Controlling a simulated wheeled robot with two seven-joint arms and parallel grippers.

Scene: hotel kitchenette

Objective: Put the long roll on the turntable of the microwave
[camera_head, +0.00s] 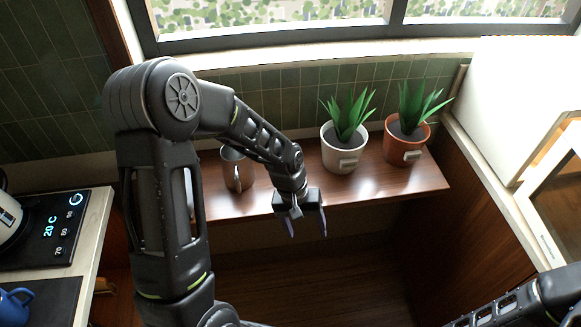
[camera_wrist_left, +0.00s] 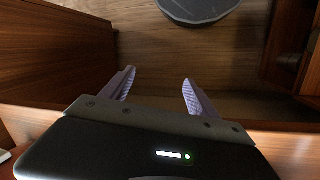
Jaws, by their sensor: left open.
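My left gripper (camera_head: 307,228) is open and empty, pointing down just in front of the wooden shelf's front edge. Its two pale purple fingers also show apart in the left wrist view (camera_wrist_left: 158,80), with nothing between them. I see no long roll in either view. A white box-shaped unit (camera_head: 515,95) with a warmly lit opening stands at the right edge; it may be the microwave, but I cannot tell. No turntable is visible. My right arm enters at the lower right, and its gripper is outside the picture.
The brown shelf (camera_head: 270,203) holds a metal mug (camera_head: 237,172), a white plant pot (camera_head: 341,155) and an orange plant pot (camera_head: 404,148). A counter at left carries a kettle (camera_head: 10,220) and blue mug (camera_head: 15,306). Space below the shelf is open.

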